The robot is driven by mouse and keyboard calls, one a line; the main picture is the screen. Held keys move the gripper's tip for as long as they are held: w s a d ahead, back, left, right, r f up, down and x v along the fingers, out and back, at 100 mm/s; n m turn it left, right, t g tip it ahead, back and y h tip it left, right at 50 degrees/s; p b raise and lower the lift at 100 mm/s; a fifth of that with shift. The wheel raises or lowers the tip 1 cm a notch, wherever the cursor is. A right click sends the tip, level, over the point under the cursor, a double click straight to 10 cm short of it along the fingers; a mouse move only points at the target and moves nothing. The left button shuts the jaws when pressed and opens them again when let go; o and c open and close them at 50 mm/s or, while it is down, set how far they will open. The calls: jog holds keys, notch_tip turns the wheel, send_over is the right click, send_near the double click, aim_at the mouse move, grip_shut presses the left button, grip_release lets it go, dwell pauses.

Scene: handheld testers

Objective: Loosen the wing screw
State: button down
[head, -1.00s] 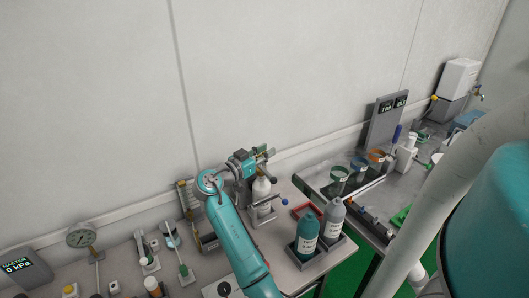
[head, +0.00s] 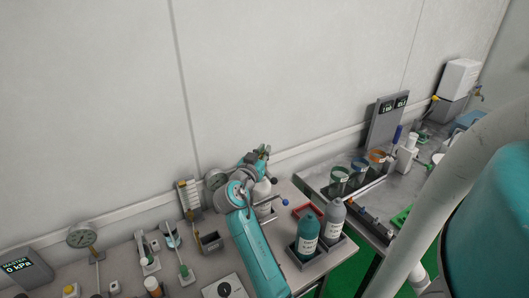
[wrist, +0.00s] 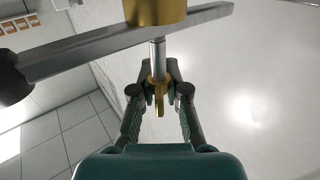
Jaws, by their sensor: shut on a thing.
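In the wrist view the wing screw (wrist: 159,92) is brass, with a flat wing pointing down the picture from a collar. It sits at the end of a short steel shaft (wrist: 158,58) that comes out of a brass block (wrist: 155,10). My gripper (wrist: 159,84) is shut on it, one dark finger on each side. A grey bar (wrist: 100,49) crosses by the block and has a black knob (wrist: 12,78) at its left end. In the head view my gripper (head: 261,154) is by the wall, and the screw is hidden there.
A white bottle (head: 263,190) stands beside my arm, near a blue-tipped lever (head: 285,202). Teal (head: 307,232) and grey bottles (head: 334,216) stand in a tray to the right. A round gauge (head: 80,236) and several small tools are at the left.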

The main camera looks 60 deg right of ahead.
jog(key=shift+w+a+n+t+y, duration=0.1)
jog(key=shift+n+t+y, duration=0.25)
jog(key=shift+n+t, duration=0.55)
jog(key=shift+w+d+n+t+y, duration=0.1)
jog(key=shift+n+t+y, duration=0.3)
jog(key=shift+t, duration=0.85)
jog(key=shift+w+a+n+t+y, duration=0.1)
jog(key=shift+n+t+y, duration=0.15)
jog(key=shift+n+t, duration=0.7)
jog(key=shift+t, duration=0.4)
jog(key=c, duration=1.3)
grip_release()
jog(key=shift+a, duration=0.1)
jog(key=v, duration=1.2)
jog(key=shift+r, duration=0.1)
